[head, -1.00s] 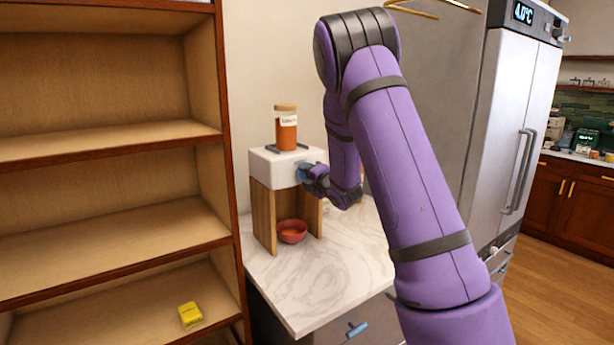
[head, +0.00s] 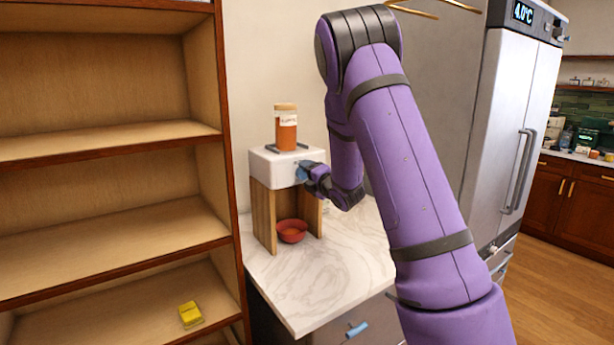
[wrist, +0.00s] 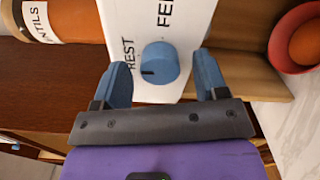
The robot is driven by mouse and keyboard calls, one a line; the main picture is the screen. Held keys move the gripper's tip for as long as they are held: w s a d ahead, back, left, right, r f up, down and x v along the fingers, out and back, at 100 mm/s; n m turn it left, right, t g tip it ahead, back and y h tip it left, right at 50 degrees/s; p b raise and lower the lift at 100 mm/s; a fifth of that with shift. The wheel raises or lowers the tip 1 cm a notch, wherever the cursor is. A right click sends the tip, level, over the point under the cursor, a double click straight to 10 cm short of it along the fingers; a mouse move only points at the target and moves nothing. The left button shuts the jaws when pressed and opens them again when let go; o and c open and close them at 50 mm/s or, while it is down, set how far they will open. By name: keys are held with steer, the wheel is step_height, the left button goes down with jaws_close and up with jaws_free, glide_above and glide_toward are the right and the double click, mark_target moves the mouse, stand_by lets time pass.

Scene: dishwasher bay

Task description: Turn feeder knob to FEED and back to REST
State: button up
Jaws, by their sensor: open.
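The blue feeder knob (wrist: 158,63) sits on the white front of the feeder (head: 262,165). In the wrist view its dark mark points left, toward the word REST (wrist: 128,60). The word FEED, partly cut off, is printed above the knob (wrist: 165,14). My gripper (wrist: 162,66) is open, with one blue finger on each side of the knob and a gap visible on both sides. In the head view my gripper (head: 308,174) is at the feeder's front right and hides the knob.
A jar labelled lentils (head: 286,130) stands on top of the feeder. A red bowl (head: 292,236) with orange contents sits under it on the marble counter (head: 330,275). Wooden shelves (head: 110,220) stand at left, holding a yellow packet (head: 190,314). A fridge (head: 510,140) stands at right.

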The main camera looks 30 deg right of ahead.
steer(key=s, duration=1)
steer(key=shift+d, duration=0.2)
steer(key=shift+r, duration=0.1)
